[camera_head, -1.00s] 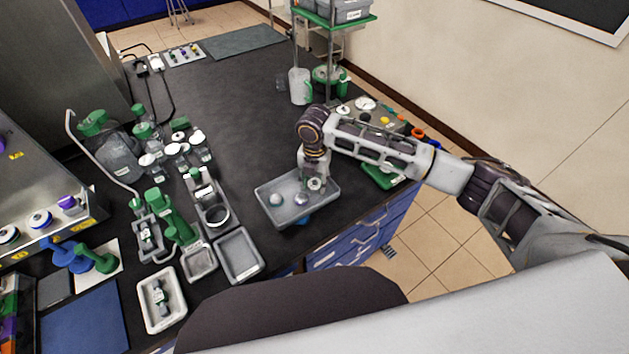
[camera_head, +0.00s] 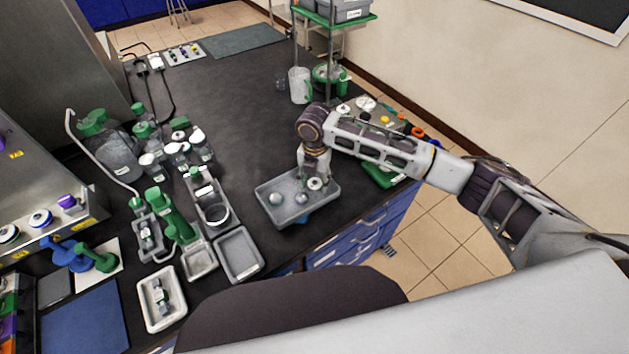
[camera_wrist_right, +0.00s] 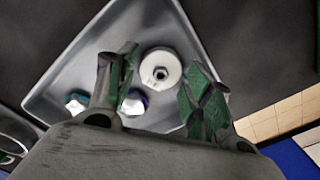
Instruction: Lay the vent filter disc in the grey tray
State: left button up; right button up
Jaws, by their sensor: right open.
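The vent filter disc (camera_head: 315,184), white and round with a raised hub, lies in the grey tray (camera_head: 290,218) near its right side. In the right wrist view the disc (camera_wrist_right: 160,68) rests on the tray floor (camera_wrist_right: 145,25) between the spread fingers. My right gripper (camera_head: 313,174) is over the tray, and in the wrist view (camera_wrist_right: 159,76) its fingers stand open on either side of the disc with gaps visible. My left gripper is not in view.
Two small round pieces (camera_head: 275,198) (camera_head: 301,199) also lie in the tray, left of the disc. Smaller trays (camera_head: 238,255) and bottles (camera_head: 176,155) stand to the left. A green-shelved stand (camera_head: 335,20) is behind. The bench middle (camera_head: 220,90) is clear.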

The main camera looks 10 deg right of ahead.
aim_at(314, 182)
jog(key=shift+r, duration=0.8)
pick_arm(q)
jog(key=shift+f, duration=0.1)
pick_arm(e)
notch_tip(314, 182, up, 10)
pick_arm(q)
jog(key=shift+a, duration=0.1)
pick_arm(e)
jog(key=shift+r, duration=0.1)
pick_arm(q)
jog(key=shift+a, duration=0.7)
pick_arm(e)
jog(key=shift+a, duration=0.1)
